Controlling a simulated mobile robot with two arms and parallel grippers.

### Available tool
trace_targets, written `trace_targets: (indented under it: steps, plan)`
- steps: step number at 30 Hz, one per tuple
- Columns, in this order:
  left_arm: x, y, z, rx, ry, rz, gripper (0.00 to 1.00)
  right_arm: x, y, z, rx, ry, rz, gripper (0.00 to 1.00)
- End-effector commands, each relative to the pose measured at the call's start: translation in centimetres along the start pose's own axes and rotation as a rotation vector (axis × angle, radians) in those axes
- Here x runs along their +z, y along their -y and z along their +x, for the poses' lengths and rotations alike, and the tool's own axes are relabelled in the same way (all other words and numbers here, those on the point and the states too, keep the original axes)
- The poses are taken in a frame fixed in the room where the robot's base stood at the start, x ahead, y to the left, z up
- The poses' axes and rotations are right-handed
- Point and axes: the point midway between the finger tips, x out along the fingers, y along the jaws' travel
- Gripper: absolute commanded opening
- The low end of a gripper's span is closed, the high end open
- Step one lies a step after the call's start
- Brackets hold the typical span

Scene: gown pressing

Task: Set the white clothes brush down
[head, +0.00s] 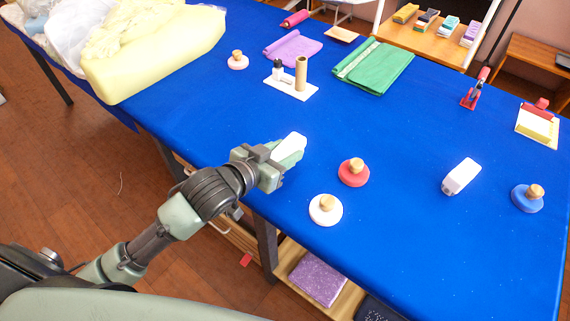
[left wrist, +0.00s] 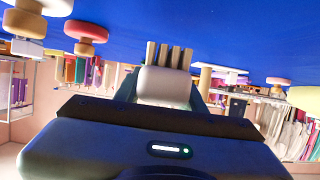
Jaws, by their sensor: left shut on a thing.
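The white clothes brush (head: 292,145) is held in my left gripper (head: 277,161), over the near part of the blue table (head: 400,215). In the left wrist view the brush (left wrist: 165,86) sits between the fingers, with several bristle tufts pointing toward the blue cloth. A small gap seems to remain between tufts and cloth, but I cannot tell exactly. A second white block (head: 461,177) lies farther right on the table. My right gripper is not in view.
A red disc (head: 352,173) and a white disc (head: 325,210), both with wooden knobs, stand right of the gripper. A blue one (head: 527,198) is farther right. A card with a brown tube (head: 301,74) and folded green cloth (head: 374,66) lie behind.

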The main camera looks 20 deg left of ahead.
Motion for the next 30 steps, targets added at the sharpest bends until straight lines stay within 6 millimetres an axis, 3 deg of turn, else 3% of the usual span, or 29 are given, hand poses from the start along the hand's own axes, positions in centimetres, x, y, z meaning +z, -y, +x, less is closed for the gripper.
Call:
trace_targets:
  steps: [9,22,23,24,25,30]
  plan:
    - [3.8,0.1,1.6,-0.001,0.001,0.001,0.0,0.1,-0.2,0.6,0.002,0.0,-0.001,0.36]
    - [4.3,0.0,1.8,0.0,0.0,0.0,0.0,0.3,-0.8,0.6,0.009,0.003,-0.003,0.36]
    - [4.3,0.0,1.8,0.0,0.0,0.0,0.45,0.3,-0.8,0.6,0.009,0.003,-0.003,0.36]
    - [4.3,0.0,1.8,-0.001,0.0,0.0,0.56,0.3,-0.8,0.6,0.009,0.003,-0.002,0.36]
    - [4.3,0.0,1.8,-0.001,0.0,0.0,0.62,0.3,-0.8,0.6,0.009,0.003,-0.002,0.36]
    - [4.3,0.0,1.8,-0.001,0.0,0.001,0.62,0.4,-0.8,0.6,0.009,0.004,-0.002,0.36]
